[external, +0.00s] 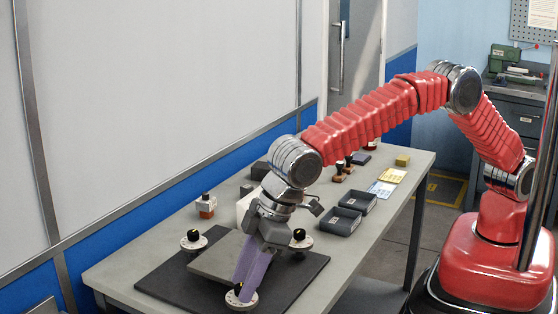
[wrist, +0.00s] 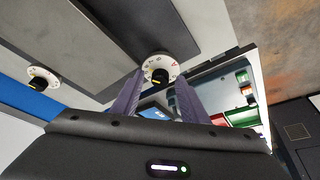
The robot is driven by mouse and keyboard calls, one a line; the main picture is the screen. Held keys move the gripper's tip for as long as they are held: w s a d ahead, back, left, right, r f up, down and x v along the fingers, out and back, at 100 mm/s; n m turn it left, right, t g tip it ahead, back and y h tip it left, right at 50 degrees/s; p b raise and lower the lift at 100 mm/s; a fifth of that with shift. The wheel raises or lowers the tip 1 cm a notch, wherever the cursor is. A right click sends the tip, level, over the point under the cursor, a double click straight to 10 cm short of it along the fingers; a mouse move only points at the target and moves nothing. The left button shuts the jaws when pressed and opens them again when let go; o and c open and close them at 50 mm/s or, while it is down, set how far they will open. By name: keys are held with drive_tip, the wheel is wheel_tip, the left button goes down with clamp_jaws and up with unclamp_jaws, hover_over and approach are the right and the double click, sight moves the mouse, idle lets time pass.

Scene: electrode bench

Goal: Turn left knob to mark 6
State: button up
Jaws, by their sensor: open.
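A black knob with a yellow pointer on a round white dial (external: 241,299) is at the front corner of the dark mat. My gripper (external: 243,283) points down at it, fingers just above or beside it. In the wrist view, a knob dial (wrist: 158,68) lies just beyond the open purple fingers (wrist: 155,88); its marks are too small to read. Contact cannot be told. Another knob dial (external: 193,241) is at the mat's left, and a third (external: 300,242) is at its back right. Another dial (wrist: 42,79) shows at left in the wrist view. No label shows which is the left knob.
A grey plate (external: 212,267) lies on the dark mat (external: 167,281) among the knobs. Two dark trays (external: 341,221), yellow and white cards and small stamps stand farther back on the bench. The bench's front left corner is bare.

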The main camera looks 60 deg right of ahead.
drive_tip(key=v, duration=1.3)
drive_tip(key=shift+r, duration=0.3)
drive_tip(key=shift+s, duration=0.1)
drive_tip(key=s+d+f+n, duration=0.1)
drive_tip(key=s+d+f, duration=0.1)
drive_tip(key=d+f, duration=0.25)
drive_tip(key=d+r+m+h, duration=0.2)
drive_tip(key=d+m, duration=0.1)
drive_tip(key=d, duration=2.6)
drive_tip(key=s+d+r+m+t, duration=0.1)
drive_tip(key=s+d+m, duration=0.2)
drive_tip(key=d, duration=1.1)
drive_tip(key=s+d+r+m+t+h, duration=0.1)
drive_tip(key=s+d+m, duration=0.3)
drive_tip(key=d, duration=1)
drive_tip(key=s, duration=0.3)
